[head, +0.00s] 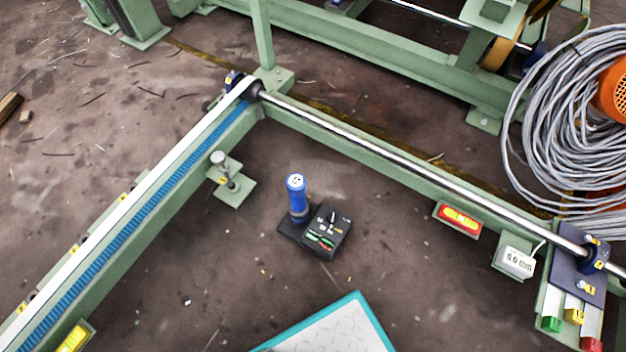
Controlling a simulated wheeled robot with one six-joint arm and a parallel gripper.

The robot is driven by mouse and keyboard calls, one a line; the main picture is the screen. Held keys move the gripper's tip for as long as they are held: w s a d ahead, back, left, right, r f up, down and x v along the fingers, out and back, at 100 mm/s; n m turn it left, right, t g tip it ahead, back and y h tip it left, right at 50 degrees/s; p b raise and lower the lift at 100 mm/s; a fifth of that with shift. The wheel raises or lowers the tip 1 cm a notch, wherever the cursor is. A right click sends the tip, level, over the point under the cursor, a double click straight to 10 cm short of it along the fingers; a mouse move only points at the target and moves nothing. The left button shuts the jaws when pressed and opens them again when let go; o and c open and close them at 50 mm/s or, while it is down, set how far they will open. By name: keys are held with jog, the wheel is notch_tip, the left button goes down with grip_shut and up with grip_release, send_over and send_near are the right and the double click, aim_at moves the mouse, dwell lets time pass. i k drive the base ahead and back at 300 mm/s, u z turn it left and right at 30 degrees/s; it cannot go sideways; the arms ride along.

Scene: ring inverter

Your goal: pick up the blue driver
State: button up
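The blue driver (297,196) stands upright, with a bright blue body, a pale round top end and a dark lower part. Its lower end meets a small black base (290,231) on the floor, beside a black control box (327,233) with a dial and green and red marks. Whether it sits in a socket there cannot be told. My gripper is not in view.
A green frame with a blue toothed belt (137,227) runs along the left. A steel shaft (420,163) on a green beam runs behind the driver to the right. A teal-edged plate (335,332) lies in front. Coiled grey cable (560,130) is at right.

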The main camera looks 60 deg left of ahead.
aim_at(296, 186)
jog(key=u, duration=1.7)
jog(key=k, duration=0.45)
jog(key=u, duration=0.25)
jog(key=i, duration=0.5)
jog(key=u, duration=0.05)
